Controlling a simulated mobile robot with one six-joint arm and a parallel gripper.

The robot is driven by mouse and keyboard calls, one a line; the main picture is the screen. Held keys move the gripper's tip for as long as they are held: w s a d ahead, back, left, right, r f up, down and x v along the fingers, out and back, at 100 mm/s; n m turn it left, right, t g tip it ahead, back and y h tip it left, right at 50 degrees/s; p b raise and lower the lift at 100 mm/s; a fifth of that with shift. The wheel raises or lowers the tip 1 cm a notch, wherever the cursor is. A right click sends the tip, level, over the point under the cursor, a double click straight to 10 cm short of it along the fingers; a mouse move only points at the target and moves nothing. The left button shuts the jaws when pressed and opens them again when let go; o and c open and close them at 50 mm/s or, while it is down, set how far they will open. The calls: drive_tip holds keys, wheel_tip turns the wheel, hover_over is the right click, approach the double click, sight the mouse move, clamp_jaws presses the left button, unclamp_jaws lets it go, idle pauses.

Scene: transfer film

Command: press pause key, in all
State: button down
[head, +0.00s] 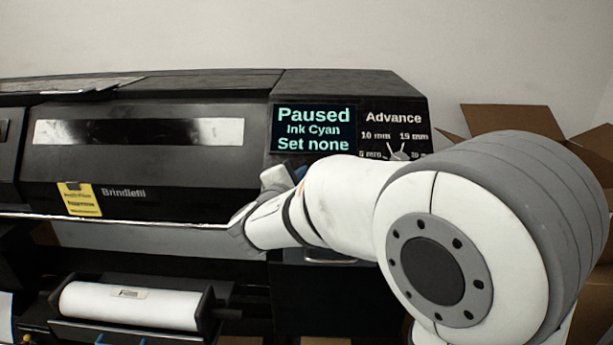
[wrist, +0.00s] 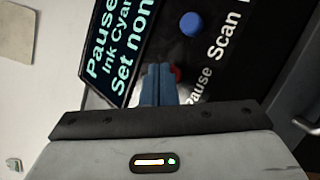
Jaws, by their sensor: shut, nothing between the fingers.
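The printer (head: 150,150) has a control panel with a screen (head: 313,130) reading "Paused", "Ink Cyan", "Set none". In the wrist view the screen (wrist: 113,45) is at the left, beside the keys. A red key (wrist: 177,75), by the "Pause" label, shows only as a sliver behind my fingertips. My gripper (wrist: 159,72) is shut and empty, its blue fingers together in front of the red key. I cannot tell whether they touch it. In the head view my arm hides the keys and most of the gripper.
A blue key (wrist: 190,24) sits by the "Scan" label, just beyond the red one. An "Advance" dial (head: 398,153) is right of the screen. A paper roll (head: 130,305) lies low at left, and open cardboard boxes (head: 512,120) stand at right.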

idle(0.3)
drive_tip(key=shift+s+r, duration=0.6)
drive_tip(key=s+r, duration=0.3)
drive_tip(key=shift+s+r+p, duration=0.3)
drive_tip(key=shift+p, duration=0.1)
idle(0.6)
